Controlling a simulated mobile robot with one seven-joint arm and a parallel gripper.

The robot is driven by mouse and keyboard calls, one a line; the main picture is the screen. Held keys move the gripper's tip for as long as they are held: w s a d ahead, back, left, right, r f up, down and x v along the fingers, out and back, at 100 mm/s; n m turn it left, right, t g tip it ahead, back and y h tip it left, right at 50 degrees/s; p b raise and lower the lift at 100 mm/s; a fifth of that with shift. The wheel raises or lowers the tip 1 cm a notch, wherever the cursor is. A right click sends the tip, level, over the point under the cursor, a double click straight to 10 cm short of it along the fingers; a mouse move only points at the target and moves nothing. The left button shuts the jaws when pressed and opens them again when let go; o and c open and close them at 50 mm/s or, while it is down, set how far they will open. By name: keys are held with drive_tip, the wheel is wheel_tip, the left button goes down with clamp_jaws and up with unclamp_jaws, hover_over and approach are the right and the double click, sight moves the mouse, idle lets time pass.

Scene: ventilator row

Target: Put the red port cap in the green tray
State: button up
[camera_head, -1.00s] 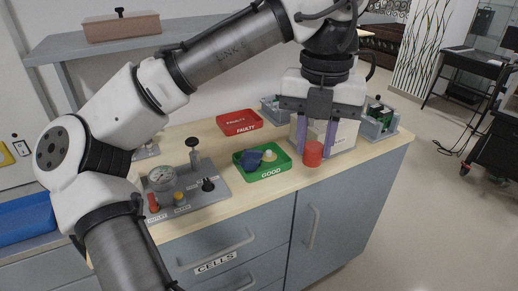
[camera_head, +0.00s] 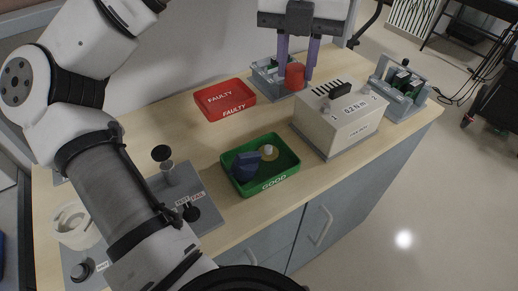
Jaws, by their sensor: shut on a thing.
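The red port cap (camera_head: 295,76) is a short red cylinder between the purple fingertips of my gripper (camera_head: 297,72). My gripper is shut on it, pointing down. The cap shows in front of a grey fixture at the back of the counter; I cannot tell its height above it. The green tray (camera_head: 278,184), marked GOOD, is at the counter's front middle, nearer and to the left of my gripper. It holds a dark blue part (camera_head: 246,165) and a small cream-and-yellow piece (camera_head: 268,152).
A red tray (camera_head: 225,99) marked FAULTY lies behind the green one. A cream box (camera_head: 340,118) with a black handle stands right of the green tray. The grey fixture (camera_head: 266,70) is at the back; another holds green boards (camera_head: 401,85) at far right. A knobbed panel (camera_head: 172,205) is at left.

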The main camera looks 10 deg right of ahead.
wheel_tip(320, 180, down, 20)
drive_tip(key=shift+r+b, duration=0.1)
drive_tip(key=shift+b, duration=0.5)
drive_tip(key=shift+f+b, duration=0.3)
drive_tip(key=shift+f, duration=0.35)
drive_tip(key=o, duration=1)
drive_tip(key=shift+s, duration=0.1)
drive_tip(key=shift+c, duration=0.2)
wheel_tip(320, 180, up, 13)
drive_tip(key=p, duration=0.1)
drive_tip(key=shift+r, duration=0.15)
